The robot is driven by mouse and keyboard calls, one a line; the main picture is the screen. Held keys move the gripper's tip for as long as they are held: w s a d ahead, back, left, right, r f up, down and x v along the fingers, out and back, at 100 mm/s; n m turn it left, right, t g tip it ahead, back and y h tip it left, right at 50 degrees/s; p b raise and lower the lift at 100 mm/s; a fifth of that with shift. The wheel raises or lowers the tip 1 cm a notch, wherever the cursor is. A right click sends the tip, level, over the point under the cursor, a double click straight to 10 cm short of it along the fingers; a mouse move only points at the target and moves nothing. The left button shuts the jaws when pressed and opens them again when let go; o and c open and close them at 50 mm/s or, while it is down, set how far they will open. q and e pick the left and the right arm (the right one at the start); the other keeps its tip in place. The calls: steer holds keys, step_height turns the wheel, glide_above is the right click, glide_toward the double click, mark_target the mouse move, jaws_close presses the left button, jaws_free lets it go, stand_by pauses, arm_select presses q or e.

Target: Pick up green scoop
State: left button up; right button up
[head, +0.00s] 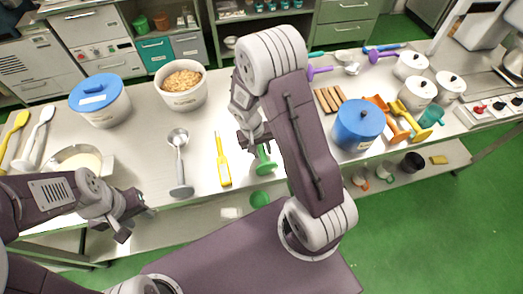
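A green scoop (265,165) is at the front middle of the long table, partly hidden by my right gripper and arm. My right gripper (256,145) points down right at the scoop and overlaps its upper part. I cannot tell whether its fingers touch the scoop or are closed on it. My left gripper (137,225) is open and empty, in front of the table's near edge at the left, well away from the scoop.
A yellow spatula (222,160) and a metal ladle (179,160) lie left of the scoop. A metal bowl (78,159) is near the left arm.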

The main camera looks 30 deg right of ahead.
steer(key=shift+r, duration=0.1)
jaws_close()
steer(key=shift+r, duration=0.1)
steer(key=shift+r, duration=0.3)
steer(key=r, duration=0.2)
steer(key=s+r, duration=0.1)
steer(key=shift+a+r, duration=0.2)
steer(key=shift+r, duration=0.2)
steer(key=s+a+r+p, duration=0.3)
steer(key=s+r+p, duration=0.1)
steer(key=s+r, duration=0.6)
steer(key=shift+r+p, duration=0.3)
steer(key=shift+r, duration=0.35)
